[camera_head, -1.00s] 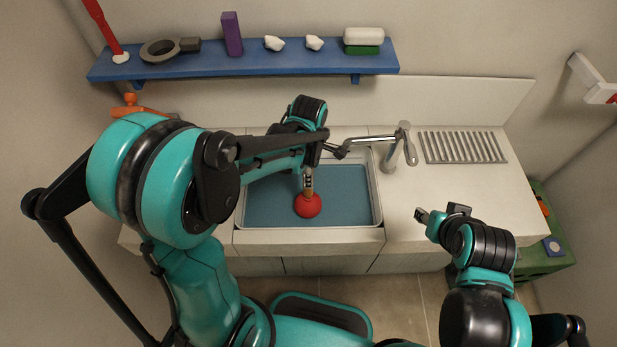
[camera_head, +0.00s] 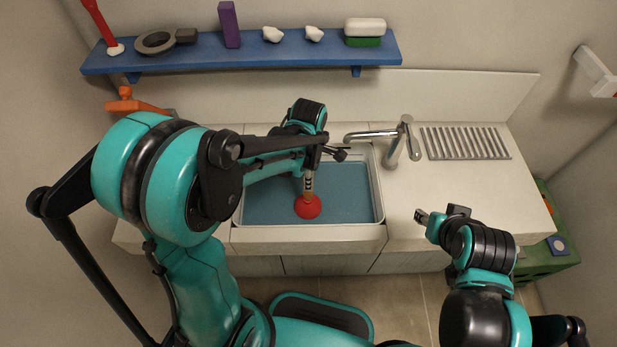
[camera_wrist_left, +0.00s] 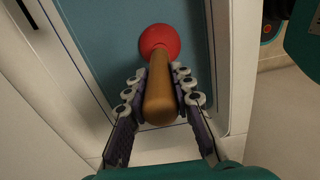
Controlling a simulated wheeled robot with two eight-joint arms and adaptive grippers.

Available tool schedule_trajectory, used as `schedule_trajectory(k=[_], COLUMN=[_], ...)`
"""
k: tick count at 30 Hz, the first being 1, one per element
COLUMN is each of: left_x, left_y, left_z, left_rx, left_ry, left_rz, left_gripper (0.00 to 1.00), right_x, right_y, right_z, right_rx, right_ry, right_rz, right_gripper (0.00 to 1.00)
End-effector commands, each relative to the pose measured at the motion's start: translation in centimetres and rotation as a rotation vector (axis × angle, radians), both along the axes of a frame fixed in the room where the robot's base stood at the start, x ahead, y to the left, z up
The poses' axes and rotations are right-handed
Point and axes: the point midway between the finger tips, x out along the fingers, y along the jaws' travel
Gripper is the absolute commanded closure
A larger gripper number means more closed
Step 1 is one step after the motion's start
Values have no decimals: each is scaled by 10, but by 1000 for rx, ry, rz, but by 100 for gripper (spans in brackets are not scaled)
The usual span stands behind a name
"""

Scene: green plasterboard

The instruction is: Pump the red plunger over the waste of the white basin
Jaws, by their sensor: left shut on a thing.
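The plunger has a red cup (camera_head: 307,207) and a brown wooden handle (camera_wrist_left: 160,90). My left gripper (camera_wrist_left: 161,78) is shut on the handle, with a finger on each side. The handle stands close to upright in the head view, with the cup at its lower end, inside the white basin (camera_head: 310,236) near the front middle. The basin's inside looks blue-grey, perhaps water. The waste is not visible; I cannot tell whether the cup covers it. My right gripper (camera_head: 424,217) is over the counter's front right, away from the basin; its jaw state is unclear.
A chrome faucet (camera_head: 398,142) stands behind the basin's right side, its spout close to my left wrist. A ribbed drainer (camera_head: 466,143) lies on the right counter. A blue shelf (camera_head: 240,58) with several items hangs behind. The right counter is mostly clear.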

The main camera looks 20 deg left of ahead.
Motion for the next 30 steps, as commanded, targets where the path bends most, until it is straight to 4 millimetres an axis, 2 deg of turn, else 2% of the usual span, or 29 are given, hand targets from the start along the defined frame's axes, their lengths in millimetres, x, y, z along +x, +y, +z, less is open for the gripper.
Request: schedule_trajectory(k=[30], left_x=[0], left_y=[0], left_z=[-10], left_rx=[0], left_ry=[0], left_rz=[0], left_gripper=[100], right_x=[0], right_y=[0], right_z=[-8], right_rx=[0], right_ry=[0], right_rz=[0], right_gripper=[60])
